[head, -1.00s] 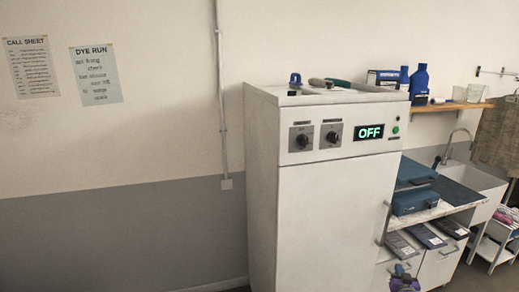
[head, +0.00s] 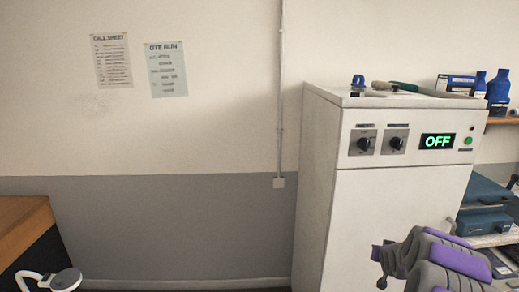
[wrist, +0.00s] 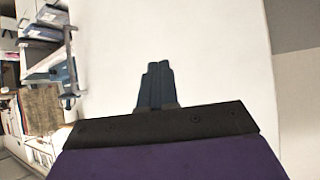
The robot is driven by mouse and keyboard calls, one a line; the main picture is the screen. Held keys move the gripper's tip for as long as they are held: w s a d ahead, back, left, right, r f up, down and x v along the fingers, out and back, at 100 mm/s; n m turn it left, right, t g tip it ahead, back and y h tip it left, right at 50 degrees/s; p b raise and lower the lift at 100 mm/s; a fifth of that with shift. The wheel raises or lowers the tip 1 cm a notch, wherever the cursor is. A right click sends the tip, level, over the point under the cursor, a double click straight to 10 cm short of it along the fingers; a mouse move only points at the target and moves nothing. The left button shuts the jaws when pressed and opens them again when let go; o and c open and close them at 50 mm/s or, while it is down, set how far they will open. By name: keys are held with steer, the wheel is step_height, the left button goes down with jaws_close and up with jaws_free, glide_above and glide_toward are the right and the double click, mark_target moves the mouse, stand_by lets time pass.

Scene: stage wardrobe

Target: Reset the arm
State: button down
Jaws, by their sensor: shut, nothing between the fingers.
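My arm, grey and purple, reaches in at the lower right of the head view. My gripper (head: 379,283) shows small at its end, in front of the lower part of a white cabinet. In the wrist view my gripper (wrist: 155,68) has its two dark fingers together, with nothing between them. Behind the fingers is a plain white surface.
The tall white cabinet (head: 385,220) has two knobs and a green OFF display (head: 437,141). Blue cases (head: 484,190) stand on a unit to its right. A wooden-topped piece (head: 22,215) and white lamp-like object (head: 64,280) stand at lower left.

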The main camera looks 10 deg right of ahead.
steer(key=s+a+r+n+g+y, duration=0.15)
steer(key=s+a, duration=0.25)
steer(key=a, duration=0.4)
steer(key=s+a+r+g+y, duration=0.1)
steer(key=s+a+r+g, duration=0.15)
steer(key=s+a, duration=0.45)
steer(key=s+a+r+n+g+y, duration=0.1)
steer(key=s+a+r, duration=0.15)
steer(key=a, duration=0.75)
steer(key=s+a+n+g, duration=0.1)
steer(key=s+a, duration=0.4)
steer(key=s, duration=0.5)
steer(key=s+a+r+n+g+y+b, duration=0.1)
steer(key=s+a+g, duration=0.2)
steer(key=s+a, duration=0.3)
steer(key=s+a+r+n+g, duration=0.1)
steer(key=s+a, duration=0.4)
steer(key=s, duration=1)
steer(key=shift+a+r+g+y, duration=0.25)
steer(key=shift+g+y, duration=0.1)
steer(key=shift+g, duration=0.15)
